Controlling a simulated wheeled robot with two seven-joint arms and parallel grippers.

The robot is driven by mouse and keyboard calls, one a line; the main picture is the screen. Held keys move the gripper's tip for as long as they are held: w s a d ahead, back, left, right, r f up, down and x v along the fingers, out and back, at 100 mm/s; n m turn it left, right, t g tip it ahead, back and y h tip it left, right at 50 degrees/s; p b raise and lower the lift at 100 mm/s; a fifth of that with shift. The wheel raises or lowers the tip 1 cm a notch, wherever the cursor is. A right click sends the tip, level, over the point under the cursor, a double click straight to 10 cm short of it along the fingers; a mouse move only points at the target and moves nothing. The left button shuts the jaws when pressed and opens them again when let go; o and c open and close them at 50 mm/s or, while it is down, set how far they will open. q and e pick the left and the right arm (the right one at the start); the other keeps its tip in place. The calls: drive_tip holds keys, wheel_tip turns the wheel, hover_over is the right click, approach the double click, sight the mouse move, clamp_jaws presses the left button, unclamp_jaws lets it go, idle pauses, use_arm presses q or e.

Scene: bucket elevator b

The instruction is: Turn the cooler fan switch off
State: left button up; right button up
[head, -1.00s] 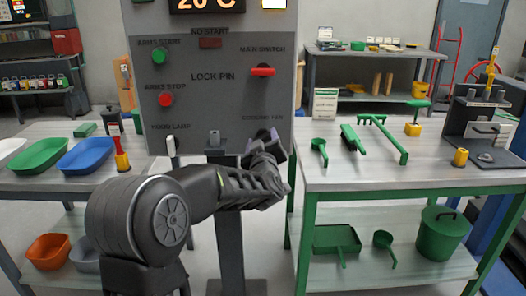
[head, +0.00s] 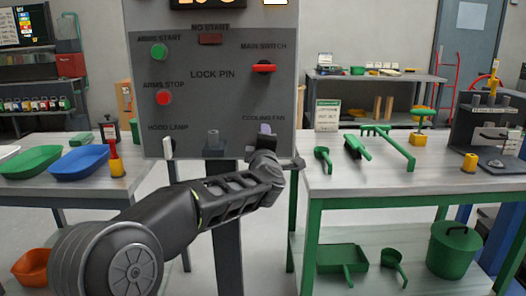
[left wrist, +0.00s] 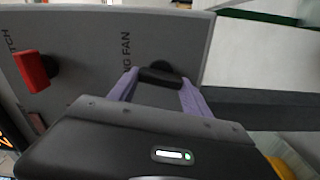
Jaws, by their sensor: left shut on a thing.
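The grey control panel (head: 215,105) stands upright in the middle of the head view. The cooler fan switch is hidden there behind my left gripper (head: 264,130), at the panel's lower right below the "cooling fan" label (head: 264,118). In the left wrist view the switch is a black knob (left wrist: 160,75) beside the "fan" lettering (left wrist: 125,42). The two purple fingers of my left gripper are on both sides of the knob, shut on it. Which way the knob is set cannot be told. My right gripper is not in view.
A red main switch (head: 264,68) sits above my left gripper; it also shows in the left wrist view (left wrist: 36,72). The panel also bears a green button (head: 159,51), a red button (head: 164,98) and a lamp switch (head: 168,147). A table (head: 440,183) with green tools stands right.

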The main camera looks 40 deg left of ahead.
use_arm(q)
drive_tip(key=shift+f+n+b, duration=0.1)
drive_tip(key=shift+n+b, duration=0.5)
drive_tip(key=shift+n, duration=0.4)
drive_tip(key=o, duration=1.4)
drive_tip(key=shift+c, duration=0.2)
drive_tip(key=shift+s, duration=0.1)
drive_tip(key=v, duration=0.7)
drive_tip(key=shift+s+d, duration=0.2)
drive_tip(key=shift+d, duration=0.1)
